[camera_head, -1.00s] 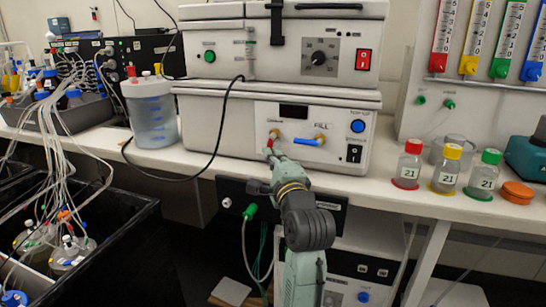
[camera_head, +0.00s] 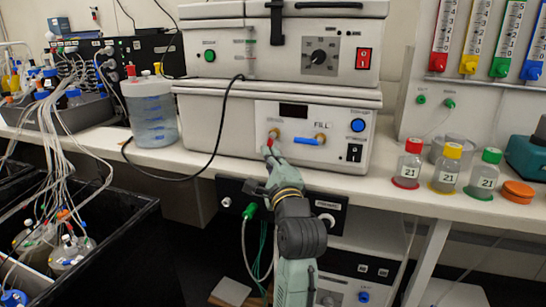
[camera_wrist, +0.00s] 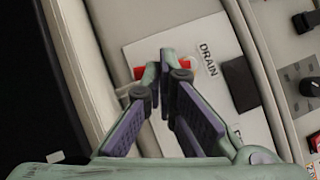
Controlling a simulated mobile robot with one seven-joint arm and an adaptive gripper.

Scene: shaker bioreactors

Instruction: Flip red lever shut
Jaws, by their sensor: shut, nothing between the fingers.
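The red lever (camera_head: 270,143) is on the brass drain valve at the left of the white unit's lower front panel (camera_head: 340,155). In the head view my gripper (camera_head: 266,152) is right at it and hides most of it. In the wrist view the red lever (camera_wrist: 192,67) shows behind my gripper (camera_wrist: 159,66), beside the "DRAIN" label, with red on both sides of the fingertips. The fingers are shut with nothing held. I cannot tell whether they touch the lever.
The blue lever (camera_head: 307,140) lies about horizontal under the "FILL" label, just right of my gripper. A black cable (camera_head: 215,135) hangs to the left, near a plastic jar (camera_head: 151,112). Capped bottles (camera_head: 408,164) stand on the bench at the right.

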